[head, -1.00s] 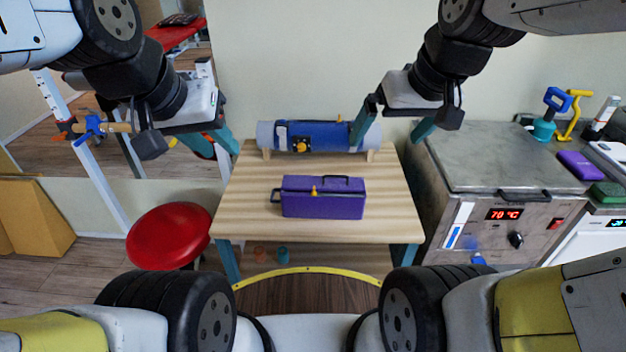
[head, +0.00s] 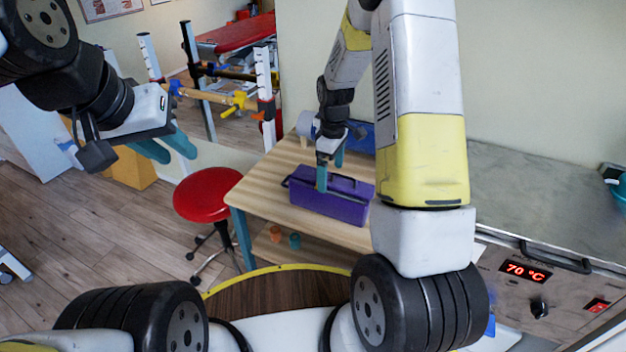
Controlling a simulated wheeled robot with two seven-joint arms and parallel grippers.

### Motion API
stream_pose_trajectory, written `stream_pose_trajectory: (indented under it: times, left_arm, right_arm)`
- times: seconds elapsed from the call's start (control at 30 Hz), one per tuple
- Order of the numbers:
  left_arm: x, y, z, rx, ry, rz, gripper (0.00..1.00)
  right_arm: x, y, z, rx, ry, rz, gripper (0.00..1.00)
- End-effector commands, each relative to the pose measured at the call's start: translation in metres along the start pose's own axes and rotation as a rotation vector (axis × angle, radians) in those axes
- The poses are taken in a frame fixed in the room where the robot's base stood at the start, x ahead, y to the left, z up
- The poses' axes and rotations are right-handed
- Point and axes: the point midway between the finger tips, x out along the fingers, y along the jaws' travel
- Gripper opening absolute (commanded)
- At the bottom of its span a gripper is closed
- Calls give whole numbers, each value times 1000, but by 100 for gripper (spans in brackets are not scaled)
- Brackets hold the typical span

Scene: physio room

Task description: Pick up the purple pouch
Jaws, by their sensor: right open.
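The purple pouch (head: 345,203), a boxy purple case with a dark handle, lies on the wooden table (head: 262,190). My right gripper (head: 330,177) is over the pouch's far left part with its teal fingers apart, pointing down. One finger overlaps the pouch in the picture; I cannot tell whether it touches. My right forearm hides the right end of the table. My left gripper (head: 178,157) hangs in the air at the left, away from the table, its teal fingers apart and empty.
A red stool (head: 205,194) stands left of the table. A metal unit (head: 535,215) reading 70 °C stands at the right. The floor at the left is mostly clear.

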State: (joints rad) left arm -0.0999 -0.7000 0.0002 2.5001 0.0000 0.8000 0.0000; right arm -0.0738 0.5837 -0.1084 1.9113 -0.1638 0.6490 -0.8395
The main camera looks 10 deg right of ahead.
Motion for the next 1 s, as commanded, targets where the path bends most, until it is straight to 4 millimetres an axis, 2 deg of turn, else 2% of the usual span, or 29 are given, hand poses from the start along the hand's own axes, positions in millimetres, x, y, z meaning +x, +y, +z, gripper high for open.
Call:
stream_pose_trajectory:
  times: [0.37,0.6,0.9,1.0]
  left_arm:
    - [0,0,0,0,0,0,31]
    - [0,0,0,0,0,0,31]
    - [0,0,0,0,0,0,31]
    - [0,0,0,0,0,0,31]
  right_arm:
    - [42,-1,0,-8,-6,-5,100]
    - [76,-2,-1,-6,-5,-4,100]
    - [81,-1,-1,-6,-4,-2,100]
    - [81,-1,-1,-6,-4,-2,82]
